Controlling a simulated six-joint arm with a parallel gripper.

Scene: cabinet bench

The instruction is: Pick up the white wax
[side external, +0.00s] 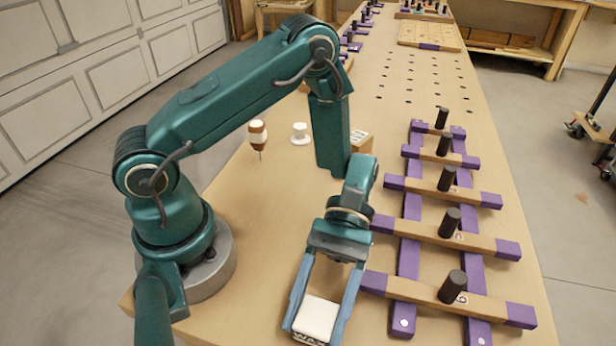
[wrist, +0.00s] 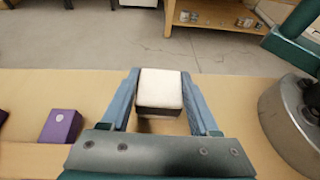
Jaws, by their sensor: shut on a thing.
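The white wax (side external: 316,318) is a pale block with a white top and a darker lower side. It sits between the two blue fingers of my gripper (side external: 318,310), at the front edge of the bench in the side external view. In the wrist view the white wax (wrist: 160,90) fills the space between the fingertips of my gripper (wrist: 160,98), with a finger against each side. My gripper is shut on it. The side external view does not clearly show whether its underside touches the bench.
A wooden rack with purple ends and black pegs (side external: 440,235) lies right of my gripper. A brown-and-white bottle-like tool (side external: 258,135) and a white spool-shaped item (side external: 300,133) stand farther back. The bench (side external: 270,210) is clear between my base and gripper.

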